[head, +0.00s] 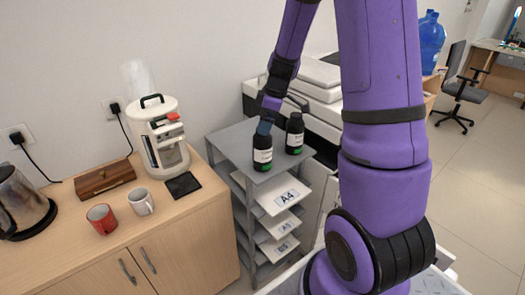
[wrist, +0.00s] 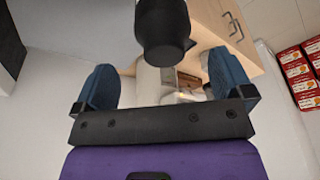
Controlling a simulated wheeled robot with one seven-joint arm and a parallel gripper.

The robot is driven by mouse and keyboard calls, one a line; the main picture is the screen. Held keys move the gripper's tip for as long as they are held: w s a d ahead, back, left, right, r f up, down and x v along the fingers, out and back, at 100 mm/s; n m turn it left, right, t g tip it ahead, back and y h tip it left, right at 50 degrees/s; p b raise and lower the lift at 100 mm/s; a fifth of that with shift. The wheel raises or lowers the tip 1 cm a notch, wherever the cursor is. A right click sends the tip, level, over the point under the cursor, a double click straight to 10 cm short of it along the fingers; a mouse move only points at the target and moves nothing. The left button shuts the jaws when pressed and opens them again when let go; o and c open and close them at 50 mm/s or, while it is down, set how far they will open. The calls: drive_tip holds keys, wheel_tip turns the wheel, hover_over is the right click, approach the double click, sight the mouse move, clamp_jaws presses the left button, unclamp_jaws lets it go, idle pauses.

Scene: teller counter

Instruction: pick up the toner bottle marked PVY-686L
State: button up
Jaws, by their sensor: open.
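Two black toner bottles with white print and green bands near the base stand upright on a grey shelf unit, a front left one (head: 262,154) and a back right one (head: 295,136). Their print is too small to read, so I cannot tell which is PVY-686L. My gripper (head: 265,125) is at the top of the front left bottle in the head view, partly overlapping it. In the wrist view my gripper (wrist: 164,82) is open, its two blue fingers spread and empty. A dark bottle (wrist: 164,28) shows between and beyond the fingertips; no contact is visible.
The shelf unit (head: 232,137) holds paper trays marked A4 and A5 below. A printer (head: 315,80) stands behind it. On the left, a wooden cabinet (head: 75,245) carries a coffee machine (head: 160,140), a red mug (head: 101,218), a white mug (head: 141,201) and a kettle (head: 22,205).

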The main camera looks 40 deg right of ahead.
sight(263, 149)
drive_tip(key=shift+x, duration=2.8)
drive_tip(key=shift+s+a, duration=0.1)
drive_tip(key=shift+s, duration=0.1)
drive_tip(key=shift+c, duration=0.4)
drive_tip(key=c, duration=1.4)
